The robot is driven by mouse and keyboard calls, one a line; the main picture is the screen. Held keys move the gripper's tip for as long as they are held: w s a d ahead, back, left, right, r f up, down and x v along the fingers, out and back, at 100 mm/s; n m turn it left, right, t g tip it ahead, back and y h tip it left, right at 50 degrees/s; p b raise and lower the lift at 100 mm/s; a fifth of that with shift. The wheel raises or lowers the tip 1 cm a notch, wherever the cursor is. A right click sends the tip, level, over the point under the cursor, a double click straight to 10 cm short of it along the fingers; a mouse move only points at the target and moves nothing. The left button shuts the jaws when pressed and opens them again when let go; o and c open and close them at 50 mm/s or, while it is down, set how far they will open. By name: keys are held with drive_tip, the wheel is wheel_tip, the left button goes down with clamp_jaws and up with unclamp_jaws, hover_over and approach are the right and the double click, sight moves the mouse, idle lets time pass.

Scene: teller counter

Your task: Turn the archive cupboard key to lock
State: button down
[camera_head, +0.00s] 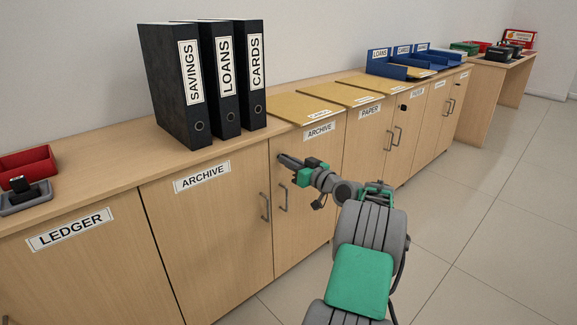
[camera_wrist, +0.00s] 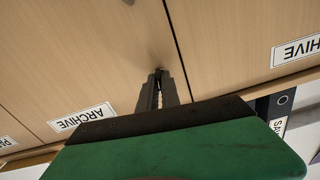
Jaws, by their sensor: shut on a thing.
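The archive cupboard has a left door (camera_head: 205,245) and a right door (camera_head: 310,215), both labelled ARCHIVE and both flush in the front. My gripper (camera_head: 281,158) is at the upper left of the right door, close to the seam between the doors and above the handles. In the wrist view, upside down, my gripper's fingers (camera_wrist: 158,74) point at the door face beside the seam and are close together. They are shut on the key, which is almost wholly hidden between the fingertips. I cannot tell the key's angle.
Two door handles (camera_head: 265,207) (camera_head: 283,197) stand out just below my gripper. Black binders (camera_head: 223,85) and yellow folders (camera_head: 305,110) are on the counter top above. A ledger door (camera_head: 75,270) is to the left. The tiled floor (camera_head: 500,215) at right is clear.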

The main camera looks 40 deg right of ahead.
drive_tip(key=shift+n, duration=0.6)
drive_tip(key=c, duration=1.6)
unclamp_jaws()
drive_tip(key=shift+o, duration=0.2)
drive_tip(key=s+p, duration=0.2)
drive_tip(key=s, duration=0.5)
drive_tip(key=shift+s, duration=0.4)
drive_tip(key=shift+d, duration=0.1)
